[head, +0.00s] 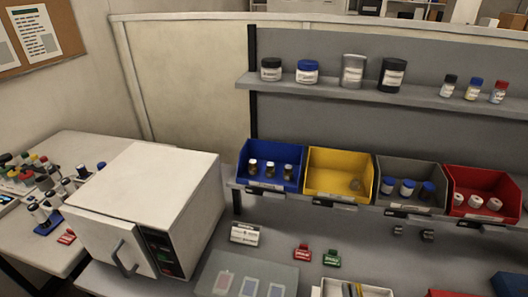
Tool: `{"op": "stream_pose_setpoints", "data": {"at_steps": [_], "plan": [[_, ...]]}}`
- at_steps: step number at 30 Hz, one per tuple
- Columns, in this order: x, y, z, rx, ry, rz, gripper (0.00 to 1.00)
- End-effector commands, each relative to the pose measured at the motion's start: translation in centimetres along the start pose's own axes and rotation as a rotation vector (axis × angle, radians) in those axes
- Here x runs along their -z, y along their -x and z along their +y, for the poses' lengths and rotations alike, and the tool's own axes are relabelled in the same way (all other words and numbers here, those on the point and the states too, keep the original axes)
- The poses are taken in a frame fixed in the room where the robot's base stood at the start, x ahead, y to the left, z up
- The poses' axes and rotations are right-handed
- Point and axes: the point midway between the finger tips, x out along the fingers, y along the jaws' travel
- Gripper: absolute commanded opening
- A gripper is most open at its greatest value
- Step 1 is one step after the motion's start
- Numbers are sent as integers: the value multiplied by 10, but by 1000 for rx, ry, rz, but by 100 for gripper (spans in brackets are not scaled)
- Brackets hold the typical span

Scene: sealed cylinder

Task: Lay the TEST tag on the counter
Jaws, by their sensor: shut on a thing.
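My gripper and arm are not in the head view. The grey counter (392,274) runs under the shelves at the lower right. A small red tag (302,253) and a small green tag (332,258) stand side by side on it. A white labelled card (245,234) stands to their left. Another small red tag (66,237) is on the left table. The lettering on all of these is too small to read, so I cannot tell which, if any, is the TEST tag.
A white box-shaped machine (160,185) with a front handle fills the left of the counter. A grey tray (213,267) with coloured pads lies at the front. Blue (270,185), yellow (340,185), grey and red (460,184) bins hang above.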

Motion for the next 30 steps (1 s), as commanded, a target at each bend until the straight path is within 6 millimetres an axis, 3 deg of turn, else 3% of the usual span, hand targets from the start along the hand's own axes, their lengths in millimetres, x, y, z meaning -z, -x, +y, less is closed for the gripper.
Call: {"op": "stream_pose_setpoints", "data": {"at_steps": [11, 23, 30], "plan": [[13, -5, -3, -93, -15, 4, 0], [47, -12, -15, -196, -32, 4, 0], [47, -14, -13, -200, -31, 0, 0]]}}
